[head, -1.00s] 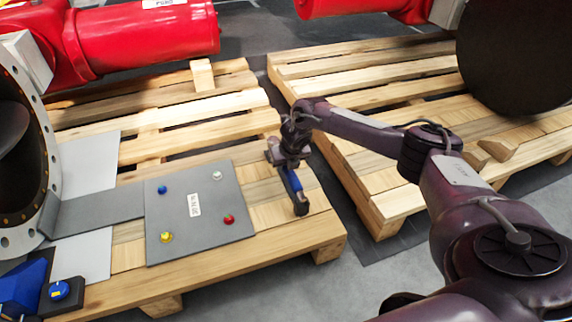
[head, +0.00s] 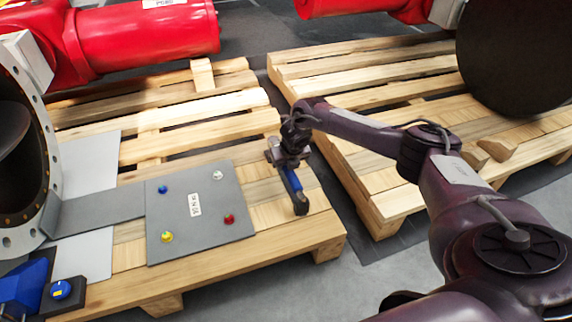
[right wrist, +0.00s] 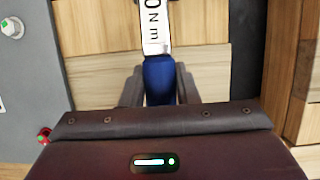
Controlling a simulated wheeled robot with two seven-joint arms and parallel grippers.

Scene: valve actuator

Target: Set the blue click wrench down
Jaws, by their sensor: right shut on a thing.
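The blue click wrench (head: 293,184) is at the right end of the left pallet, to the right of the grey plate. Its dark end points toward the pallet's front edge. My right gripper (head: 288,160) is shut on it from above. In the right wrist view the blue grip (right wrist: 160,79) sits between the two fingers (right wrist: 159,87), with a white scale marked "Nm" (right wrist: 153,25) beyond it. The wrench is low over the planks; I cannot tell whether it touches them. My left gripper is not in view.
The grey plate (head: 203,232) carries blue, white, yellow and red knobs and a label. The left pallet's front edge (head: 240,262) is close by. A gap separates it from the right pallet (head: 385,205). Red actuators (head: 150,38) lie at the back, and a blue device (head: 22,290) stands front left.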

